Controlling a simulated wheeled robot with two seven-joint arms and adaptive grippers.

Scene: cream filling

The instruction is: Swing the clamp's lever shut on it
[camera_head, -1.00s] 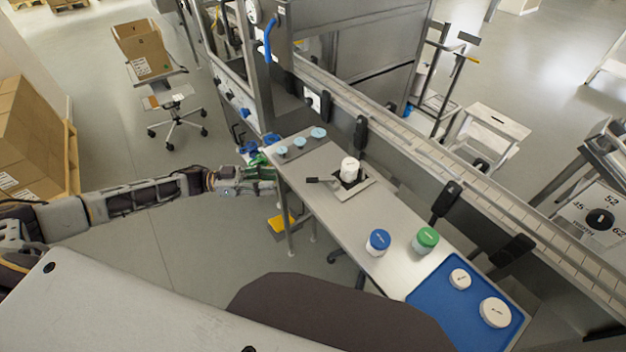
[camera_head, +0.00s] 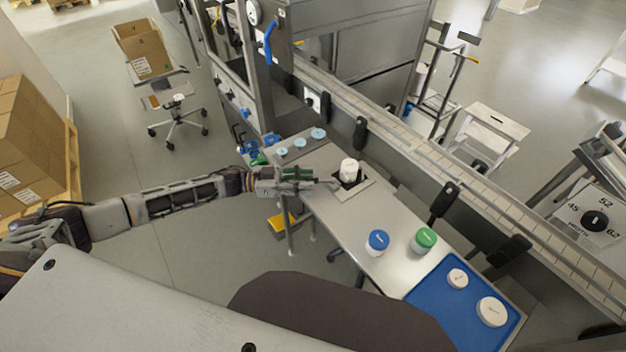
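A white jar (camera_head: 348,168) stands upright in the clamp (camera_head: 353,186), a pale plate with dark jaws on the steel table. The clamp's lever (camera_head: 329,181) is a thin piece on the clamp's left side, now mostly hidden at my gripper's tips. My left gripper (camera_head: 312,180) reaches in from the left over the table edge and points at the lever. Its fingers are too small to tell whether they are open or touching the lever. My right gripper is not in view.
On the table (camera_head: 335,222), a blue-lidded jar (camera_head: 377,241) and a green-lidded jar (camera_head: 424,240) stand nearer me. Small light-blue lids (camera_head: 300,143) lie at the far left end. The conveyor (camera_head: 440,148) runs behind.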

